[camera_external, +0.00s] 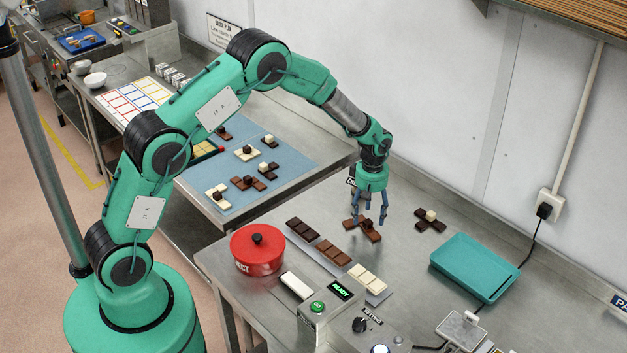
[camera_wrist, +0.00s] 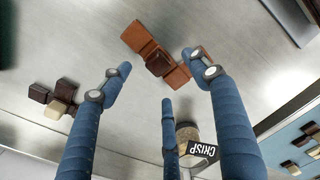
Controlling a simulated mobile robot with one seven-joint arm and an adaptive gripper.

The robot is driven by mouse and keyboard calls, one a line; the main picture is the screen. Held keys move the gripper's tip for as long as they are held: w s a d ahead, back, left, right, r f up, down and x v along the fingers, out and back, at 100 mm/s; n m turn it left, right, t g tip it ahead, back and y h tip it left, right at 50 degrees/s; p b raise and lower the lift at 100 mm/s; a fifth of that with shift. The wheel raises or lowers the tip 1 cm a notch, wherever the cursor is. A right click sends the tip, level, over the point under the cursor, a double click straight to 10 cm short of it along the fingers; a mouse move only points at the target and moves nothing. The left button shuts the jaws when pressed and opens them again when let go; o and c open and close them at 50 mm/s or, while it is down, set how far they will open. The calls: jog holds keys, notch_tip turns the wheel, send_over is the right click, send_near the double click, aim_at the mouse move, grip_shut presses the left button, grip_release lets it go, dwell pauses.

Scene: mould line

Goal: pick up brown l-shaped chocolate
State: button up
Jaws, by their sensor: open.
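The brown L-shaped chocolate (camera_external: 373,236) lies on the steel table below my gripper (camera_external: 370,217). In the wrist view the brown chocolate (camera_wrist: 139,37) is at the top centre, with a dark cube (camera_wrist: 159,64) at its middle; I cannot tell whether the cube is part of it. One end of the chocolate is partly hidden by a finger. My gripper (camera_wrist: 160,78) has blue fingers spread wide, with nothing between them. It is above the chocolate, which lies beyond the fingertips in the wrist view.
A dark-and-white chocolate cluster (camera_external: 431,220) and a teal tray (camera_external: 474,268) are to the right. Chocolate bars (camera_external: 334,252) lie on a strip in front, near a red pot (camera_external: 257,250). A round item with a CRISP label (camera_wrist: 201,150) sits near the fingers.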

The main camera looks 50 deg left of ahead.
aim_at(362, 227)
jog(key=shift+f, duration=1.25)
jog(key=c, duration=1.3)
